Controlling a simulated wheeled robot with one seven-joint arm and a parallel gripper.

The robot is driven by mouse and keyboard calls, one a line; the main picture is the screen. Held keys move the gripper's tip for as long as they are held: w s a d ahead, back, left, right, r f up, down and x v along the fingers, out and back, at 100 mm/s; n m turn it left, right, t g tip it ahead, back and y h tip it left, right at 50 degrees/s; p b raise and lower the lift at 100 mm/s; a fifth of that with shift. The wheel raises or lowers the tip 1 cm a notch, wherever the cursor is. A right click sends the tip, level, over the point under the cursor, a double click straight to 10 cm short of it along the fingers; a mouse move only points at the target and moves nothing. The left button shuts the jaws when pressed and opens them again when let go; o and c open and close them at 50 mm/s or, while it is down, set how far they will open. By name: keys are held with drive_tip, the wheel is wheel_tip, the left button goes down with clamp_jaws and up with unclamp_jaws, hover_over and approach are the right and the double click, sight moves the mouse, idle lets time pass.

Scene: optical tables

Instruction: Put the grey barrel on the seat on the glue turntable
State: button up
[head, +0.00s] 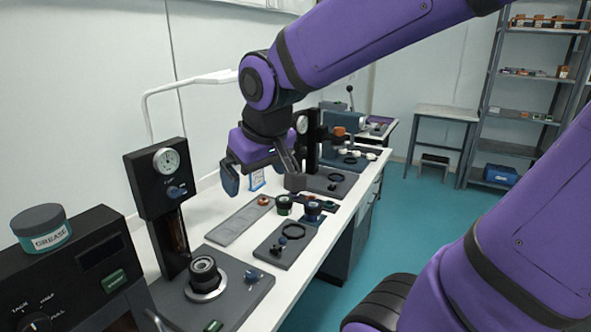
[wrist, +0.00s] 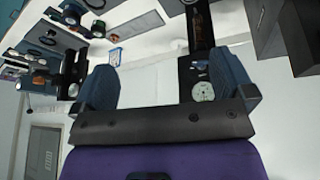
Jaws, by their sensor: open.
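Two small dark barrels stand mid-bench, one with a green band (head: 284,205) and one on a blue base (head: 312,211). I cannot tell for certain which is the grey barrel.
A dial gauge column (head: 160,200) rises behind the near plate. A grease jar (head: 42,228) stands on a black control box at the left. A flat grey tray (head: 238,222) and a dark plate with a ring (head: 285,243) lie mid-bench. More instruments (head: 345,140) crowd the far end.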

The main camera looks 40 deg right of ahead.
drive_tip(key=s+r, duration=0.3)
drive_tip(key=s, duration=0.6)
drive_tip(key=shift+s+d+r+t+y, duration=0.2)
drive_tip(key=shift+d+t+y, duration=0.1)
